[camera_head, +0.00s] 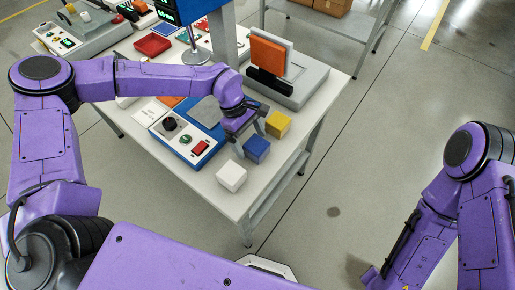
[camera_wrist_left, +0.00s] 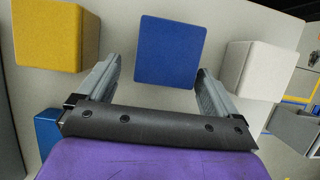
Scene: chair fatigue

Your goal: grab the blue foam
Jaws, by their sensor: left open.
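The blue foam (camera_head: 257,148) is a small cube on the white table, between a yellow cube (camera_head: 278,124) and a white cube (camera_head: 231,176). My left gripper (camera_head: 251,139) is open right by the blue foam. In the left wrist view, the blue foam (camera_wrist_left: 170,52) lies ahead between the two grey fingers (camera_wrist_left: 158,82), its near edge about level with the fingertips. The yellow cube (camera_wrist_left: 48,36) is to the left there and the white cube (camera_wrist_left: 258,70) to the right. My right arm shows at the right of the head view, but its gripper is not visible.
A blue control box (camera_head: 190,141) with a red switch and knob stands left of the cubes. A grey stand with an orange pad (camera_head: 267,54) is behind them. The table's front right edge (camera_head: 271,190) is close to the cubes. Open floor lies to the right.

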